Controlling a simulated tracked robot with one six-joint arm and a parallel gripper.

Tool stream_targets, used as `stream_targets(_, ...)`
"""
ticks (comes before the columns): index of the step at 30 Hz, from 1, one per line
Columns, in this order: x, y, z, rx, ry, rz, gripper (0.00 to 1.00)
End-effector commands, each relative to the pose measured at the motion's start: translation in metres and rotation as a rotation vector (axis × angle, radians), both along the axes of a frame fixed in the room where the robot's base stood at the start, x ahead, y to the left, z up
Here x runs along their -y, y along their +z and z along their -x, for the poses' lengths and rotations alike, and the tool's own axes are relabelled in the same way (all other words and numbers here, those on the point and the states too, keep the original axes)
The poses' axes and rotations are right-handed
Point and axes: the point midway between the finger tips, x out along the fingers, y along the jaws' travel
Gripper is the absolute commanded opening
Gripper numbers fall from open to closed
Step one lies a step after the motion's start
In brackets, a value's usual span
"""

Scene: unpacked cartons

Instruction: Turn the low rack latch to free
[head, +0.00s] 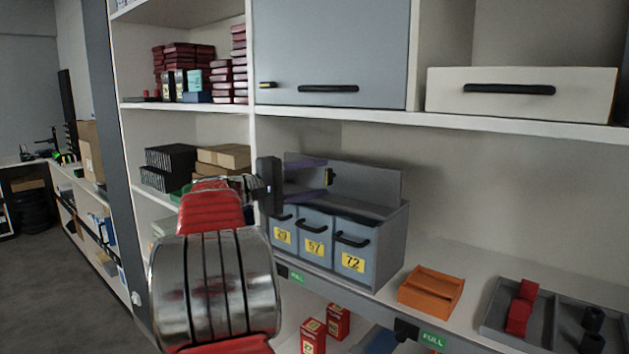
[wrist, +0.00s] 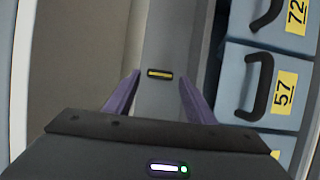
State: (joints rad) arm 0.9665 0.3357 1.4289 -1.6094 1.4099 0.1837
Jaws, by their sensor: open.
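The low rack latch (head: 329,177) is a small dark piece with a yellow strip on the upright grey panel of the drawer rack (head: 393,243). In the head view it looks upright. In the wrist view the latch (wrist: 160,73) lies crosswise between my fingertips, its length running from one finger toward the other. My gripper (head: 321,178) is open, its two purple fingers one above the other in the head view. In the wrist view my gripper (wrist: 159,77) has a finger on each side of the latch, with gaps. I cannot tell whether they touch the panel.
Blue drawers with black handles, such as drawer 72 (head: 357,246), sit below the panel. A cabinet door (head: 335,50) with its own yellow-marked catch (head: 267,85) is above. An orange tray (head: 431,290) and a grey tray (head: 557,325) lie right on the shelf.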

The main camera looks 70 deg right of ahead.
Motion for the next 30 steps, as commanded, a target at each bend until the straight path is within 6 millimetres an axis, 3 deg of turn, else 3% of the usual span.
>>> stream_targets(22, -0.079, -0.002, -0.085, 0.000, 0.007, 0.000, 0.53)
stream_targets(30, -0.094, -0.002, -0.099, 0.000, 0.003, 0.000, 0.53)
